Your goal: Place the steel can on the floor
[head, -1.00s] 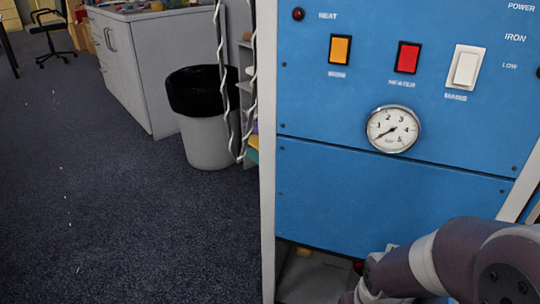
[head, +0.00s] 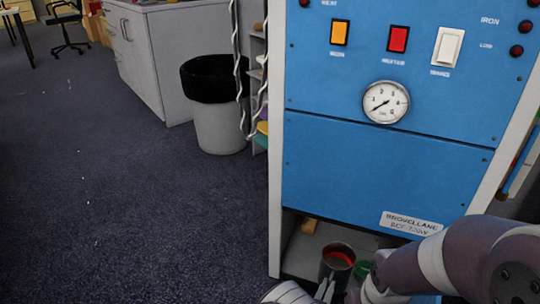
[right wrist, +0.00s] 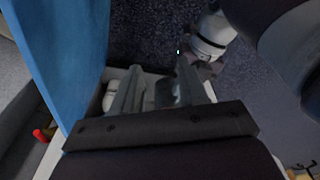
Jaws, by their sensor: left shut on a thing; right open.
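The steel can (head: 337,262) is a dark grey cylinder with an open top and reddish inside. It is at the bottom of the head view, in front of the low opening under the blue panel. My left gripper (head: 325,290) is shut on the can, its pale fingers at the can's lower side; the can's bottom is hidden. My right arm comes in from the right of the head view, its fingertips not clearly visible there. In the right wrist view my right gripper (right wrist: 155,92) is open, with a dark shape beyond its fingers that I cannot identify surely.
The blue machine (head: 385,165) with a gauge and switches stands ahead. A bin (head: 219,125) stands near a cabinet (head: 160,65). The dark carpet floor (head: 130,220) is open at left.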

